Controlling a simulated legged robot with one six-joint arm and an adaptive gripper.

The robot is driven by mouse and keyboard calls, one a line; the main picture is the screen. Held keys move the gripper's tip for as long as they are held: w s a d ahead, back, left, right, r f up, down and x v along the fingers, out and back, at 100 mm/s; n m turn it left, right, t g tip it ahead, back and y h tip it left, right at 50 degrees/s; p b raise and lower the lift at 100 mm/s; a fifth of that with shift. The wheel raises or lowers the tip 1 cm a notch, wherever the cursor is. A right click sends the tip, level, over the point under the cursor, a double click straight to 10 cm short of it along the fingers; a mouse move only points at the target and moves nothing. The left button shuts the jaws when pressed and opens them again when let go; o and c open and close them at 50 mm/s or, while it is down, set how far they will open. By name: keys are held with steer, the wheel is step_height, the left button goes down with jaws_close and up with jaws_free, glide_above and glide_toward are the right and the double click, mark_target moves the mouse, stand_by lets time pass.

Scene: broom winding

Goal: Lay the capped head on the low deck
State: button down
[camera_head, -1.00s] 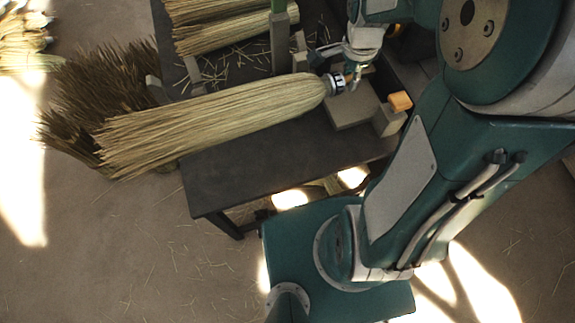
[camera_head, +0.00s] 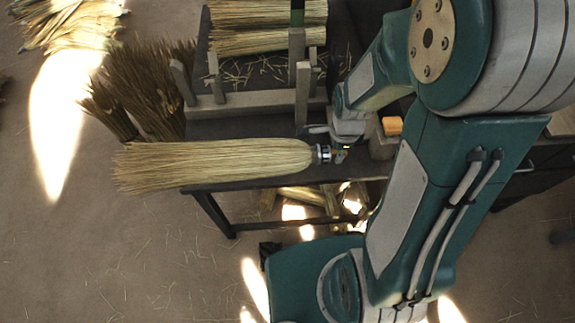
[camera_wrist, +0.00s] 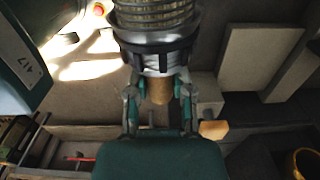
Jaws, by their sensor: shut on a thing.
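The capped head is a long pale straw broom head (camera_head: 215,163) with a dark and silver cap (camera_head: 323,154) at its right end. It lies level across the head view, its bristles pointing left. My gripper (camera_head: 341,155) is shut on the cap end. In the wrist view, my gripper (camera_wrist: 160,88) closes on a short tan stub (camera_wrist: 160,90) below the cap (camera_wrist: 157,48). The head overlaps the front part of a low dark deck (camera_head: 240,128), and its bristles reach past the left edge. I cannot tell whether it touches the deck.
A grey rack with upright posts (camera_head: 302,95) stands just behind the head. Straw bundles (camera_head: 265,40) lie in it. Brown bristles (camera_head: 150,90) stand to the left. An orange-topped block (camera_head: 392,125) is right of my gripper. Open floor (camera_head: 150,260) lies in front.

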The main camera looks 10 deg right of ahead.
steer(key=shift+d, duration=0.15)
steer(key=shift+w+a+f, duration=0.25)
steer(key=shift+w+a, duration=0.1)
steer(key=w+d+f, duration=0.2)
steer(key=d, duration=0.1)
steer(key=w+d+f, duration=0.5)
steer(key=d+f, duration=0.1)
steer(key=shift+w+d+f, duration=0.1)
steer(key=shift+w+f, duration=0.1)
steer(key=shift+w, duration=0.2)
steer(key=shift+w+f, duration=0.25)
steer(key=shift+f, duration=0.25)
steer(key=shift+d+f, duration=0.25)
steer(key=shift+f, duration=1)
steer(key=shift+w+d+f, duration=0.1)
steer(key=shift+d+f, duration=0.25)
steer(key=shift+d, duration=0.05)
steer(key=c, duration=0.5)
jaws_free()
steer(key=shift+a, duration=0.45)
steer(key=shift+d, duration=0.1)
